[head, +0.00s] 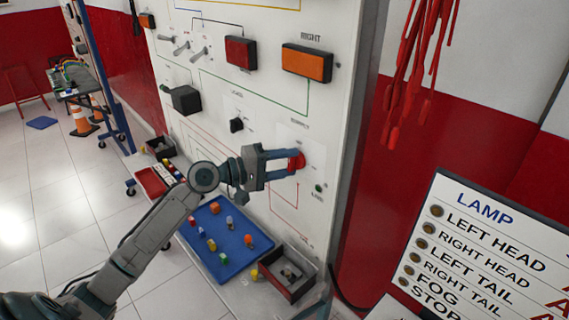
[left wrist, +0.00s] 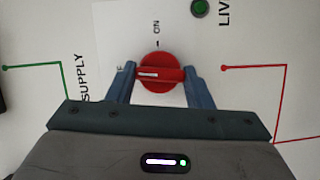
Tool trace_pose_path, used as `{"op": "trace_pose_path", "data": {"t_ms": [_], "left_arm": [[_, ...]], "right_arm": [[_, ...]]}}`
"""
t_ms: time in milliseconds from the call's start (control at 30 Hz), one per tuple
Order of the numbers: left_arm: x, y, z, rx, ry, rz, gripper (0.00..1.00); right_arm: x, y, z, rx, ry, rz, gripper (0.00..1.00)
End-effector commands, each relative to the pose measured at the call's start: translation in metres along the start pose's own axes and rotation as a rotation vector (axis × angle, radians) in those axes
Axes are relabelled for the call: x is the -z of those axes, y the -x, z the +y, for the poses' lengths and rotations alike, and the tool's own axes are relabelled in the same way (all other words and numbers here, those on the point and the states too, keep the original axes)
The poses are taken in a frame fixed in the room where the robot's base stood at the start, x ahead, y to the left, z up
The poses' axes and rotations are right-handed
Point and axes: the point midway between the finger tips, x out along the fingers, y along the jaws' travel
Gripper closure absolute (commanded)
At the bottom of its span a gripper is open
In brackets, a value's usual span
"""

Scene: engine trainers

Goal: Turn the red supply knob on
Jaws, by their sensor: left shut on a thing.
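The red supply knob (head: 297,161) is on the white panel, below the RIGHT lamp; it also shows in the left wrist view (left wrist: 160,74). My left gripper (head: 289,163) is shut on it, with one blue finger on each side of its raised bar. In the left wrist view the bar lies across the picture, its white mark on the left side, toward a partly hidden label ending in F. My right gripper is not in view.
A black knob (head: 236,125) and a dark box (head: 182,99) are on the panel to the left. A blue tray (head: 218,252) with small coloured parts and an open bin (head: 288,272) lie below. Red leads (head: 415,75) hang at right, above a lamp board (head: 470,265).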

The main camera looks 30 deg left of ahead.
Motion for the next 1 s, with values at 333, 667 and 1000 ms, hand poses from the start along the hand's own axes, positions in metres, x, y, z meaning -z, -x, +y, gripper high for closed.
{"op": "trace_pose_path", "data": {"t_ms": [333, 667, 1000], "left_arm": [[0.0, 0.0, 0.004, 0.117, -0.287, 0.0, 0.76], [-0.001, -0.001, 0.006, 0.237, -0.576, 0.0, 0.76], [-0.003, -0.002, 0.007, 0.36, -0.873, 0.0, 0.76]], "right_arm": [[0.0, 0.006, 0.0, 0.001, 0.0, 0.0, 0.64], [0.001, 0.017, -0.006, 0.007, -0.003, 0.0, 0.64], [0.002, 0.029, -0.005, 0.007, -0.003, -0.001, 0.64]]}}
